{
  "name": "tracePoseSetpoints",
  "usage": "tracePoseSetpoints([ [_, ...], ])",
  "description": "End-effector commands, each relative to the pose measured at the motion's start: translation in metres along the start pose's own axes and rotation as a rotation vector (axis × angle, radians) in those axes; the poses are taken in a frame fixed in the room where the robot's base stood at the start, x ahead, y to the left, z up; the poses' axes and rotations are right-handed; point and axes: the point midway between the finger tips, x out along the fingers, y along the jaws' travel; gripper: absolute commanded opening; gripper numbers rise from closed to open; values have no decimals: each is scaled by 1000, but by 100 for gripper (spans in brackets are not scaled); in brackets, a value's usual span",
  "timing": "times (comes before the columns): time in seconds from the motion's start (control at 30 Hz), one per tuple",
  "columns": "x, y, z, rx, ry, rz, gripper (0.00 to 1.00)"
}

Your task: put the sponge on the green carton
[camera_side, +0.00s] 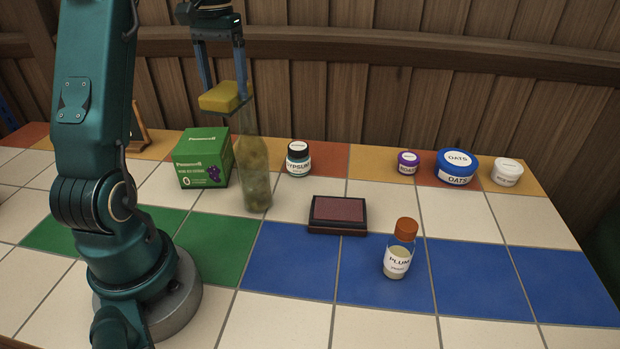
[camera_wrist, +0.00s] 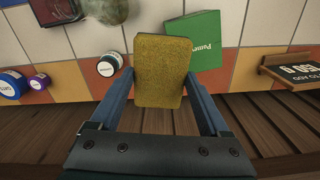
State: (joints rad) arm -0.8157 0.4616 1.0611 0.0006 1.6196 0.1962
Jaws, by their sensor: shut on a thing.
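My gripper (camera_side: 225,89) is shut on the yellow sponge (camera_side: 219,97) and holds it in the air, above the level of the green carton. In the wrist view the sponge (camera_wrist: 161,72) sits between the two fingers of my gripper (camera_wrist: 160,86). The green carton (camera_side: 203,160) stands on the tiled table below, near the back edge. In the wrist view the carton (camera_wrist: 205,42) shows beyond the sponge to the right, partly hidden by it.
A tall glass bottle (camera_side: 252,175) stands close to the carton's right side. A gypsum jar (camera_side: 298,158), a dark pad (camera_side: 338,214), a plum bottle (camera_side: 399,250) and oats tubs (camera_side: 457,166) stand further right. A wooden sign (camera_wrist: 292,70) shows right of the carton in the wrist view.

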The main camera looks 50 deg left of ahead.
Motion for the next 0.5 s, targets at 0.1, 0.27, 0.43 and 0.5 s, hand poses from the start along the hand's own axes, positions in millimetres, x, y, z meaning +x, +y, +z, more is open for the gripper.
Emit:
tracePoseSetpoints([
  [0.1,-2,-25,7,-105,1,0,27],
  [0.27,0,-38,11,-162,0,0,27],
  [0.43,18,-40,13,-169,-4,1,27],
  [0.5,26,-39,13,-168,-2,1,27],
])
